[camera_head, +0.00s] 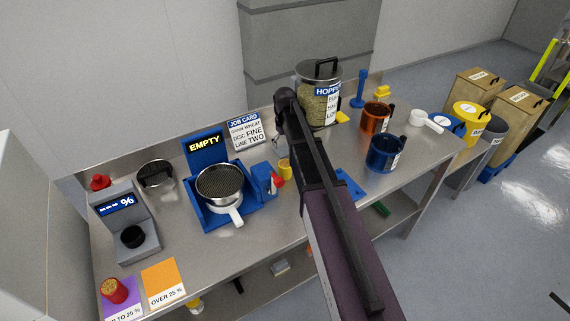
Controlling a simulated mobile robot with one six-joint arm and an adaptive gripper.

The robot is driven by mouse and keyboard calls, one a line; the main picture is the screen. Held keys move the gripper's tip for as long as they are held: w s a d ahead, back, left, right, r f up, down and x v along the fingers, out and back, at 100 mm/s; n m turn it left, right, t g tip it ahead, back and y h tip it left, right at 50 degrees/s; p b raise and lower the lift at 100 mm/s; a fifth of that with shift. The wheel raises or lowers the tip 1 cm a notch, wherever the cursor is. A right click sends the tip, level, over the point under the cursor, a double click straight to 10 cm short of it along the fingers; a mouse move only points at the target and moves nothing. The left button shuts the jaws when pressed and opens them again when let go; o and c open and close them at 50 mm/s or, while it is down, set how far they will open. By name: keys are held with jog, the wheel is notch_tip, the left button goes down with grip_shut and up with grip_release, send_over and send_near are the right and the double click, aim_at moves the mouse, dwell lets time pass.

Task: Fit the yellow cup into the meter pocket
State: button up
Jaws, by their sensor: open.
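A small yellow cup (285,169) stands on the steel bench, just right of the blue stand with a red part. The meter (125,222) is a grey box with a blue "--- %" display at the left of the bench. Its pocket (132,237) is a round black opening on the meter's lower front part. My dark arm crosses the middle of the view. A small pale part of my gripper (280,144) shows at the arm's left edge, above and apart from the cup. My gripper is open; its fingertips are mostly hidden by the arm.
A sieve pan (219,184) sits in a blue "EMPTY" station (205,147) between meter and cup. Purple and orange cards (163,283) lie at the front left. The hopper (319,90) and orange and blue pots stand right.

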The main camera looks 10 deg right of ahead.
aim_at(285, 163)
jog(key=shift+w+r+n+p, duration=0.15)
jog(key=shift+r+n+p, duration=0.4)
jog(key=shift+n, duration=0.55)
notch_tip(285, 163, down, 8)
jog(key=b, duration=0.9)
jog(key=shift+f, duration=0.25)
jog(key=shift+f+b, duration=2.55)
jog(key=shift+f, duration=0.05)
jog(key=c, duration=1.1)
jog(key=shift+r, duration=0.2)
